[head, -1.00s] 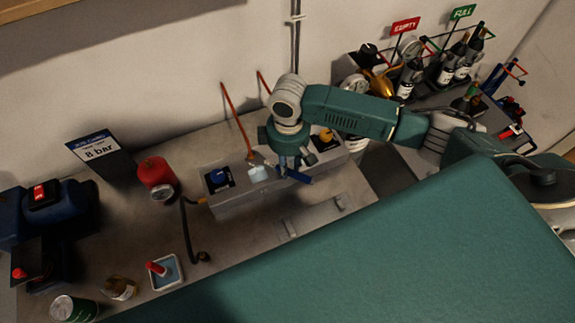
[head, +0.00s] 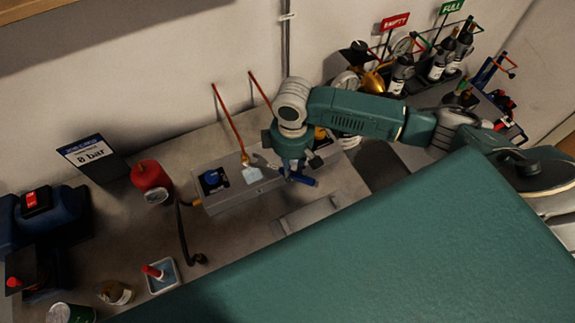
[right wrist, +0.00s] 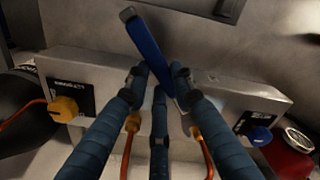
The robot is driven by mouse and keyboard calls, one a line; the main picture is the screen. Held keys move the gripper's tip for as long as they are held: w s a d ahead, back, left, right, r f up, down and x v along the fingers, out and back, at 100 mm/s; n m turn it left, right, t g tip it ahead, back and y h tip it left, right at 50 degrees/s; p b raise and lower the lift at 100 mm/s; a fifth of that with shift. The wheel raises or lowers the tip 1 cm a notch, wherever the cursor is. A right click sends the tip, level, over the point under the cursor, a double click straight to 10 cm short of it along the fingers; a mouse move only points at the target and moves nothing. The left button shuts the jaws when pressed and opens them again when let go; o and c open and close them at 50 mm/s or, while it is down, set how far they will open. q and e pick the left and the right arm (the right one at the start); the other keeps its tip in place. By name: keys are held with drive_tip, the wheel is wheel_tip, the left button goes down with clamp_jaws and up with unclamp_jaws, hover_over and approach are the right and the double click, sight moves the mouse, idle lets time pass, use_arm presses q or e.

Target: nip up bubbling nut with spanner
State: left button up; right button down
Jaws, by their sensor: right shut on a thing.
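My right gripper (head: 293,170) is shut on a blue spanner (head: 304,180) above the grey manifold block (head: 235,198). In the right wrist view, the spanner (right wrist: 149,45) slants between the gripper fingers (right wrist: 157,82); its lower end is hidden behind them. A brass nut (head: 245,158) sits at the foot of the left copper pipe, with a pale, whitish patch (head: 252,174) in front of it. The spanner is apart from this nut in the head view. The wrist view shows two brass nuts (right wrist: 133,123) (right wrist: 195,132) partly behind the fingers. My left gripper is out of view.
A blue knob (head: 212,180) and a yellow knob (head: 320,133) flank the pipes (head: 230,118). A red canister (head: 152,180), a black hose (head: 184,238) and an "8 bar" sign (head: 90,154) stand left. Bottles (head: 440,66) stand back right.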

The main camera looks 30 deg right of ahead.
drive_tip(key=shift+s+d, duration=0.75)
drive_tip(key=shift+s, duration=0.1)
drive_tip(key=shift+r, duration=2.3)
drive_tip(key=shift+w+a+b, duration=0.1)
drive_tip(key=shift+a+b, duration=0.1)
drive_tip(key=shift+b, duration=0.3)
drive_tip(key=s+a+r+m+b, duration=0.3)
drive_tip(key=m+b, duration=0.5)
drive_tip(key=b, duration=0.5)
drive_tip(key=s+r, duration=0.1)
drive_tip(key=s, duration=0.1)
drive_tip(key=shift+s, duration=0.35)
drive_tip(key=shift+w+a, duration=0.1)
drive_tip(key=shift+a, duration=0.05)
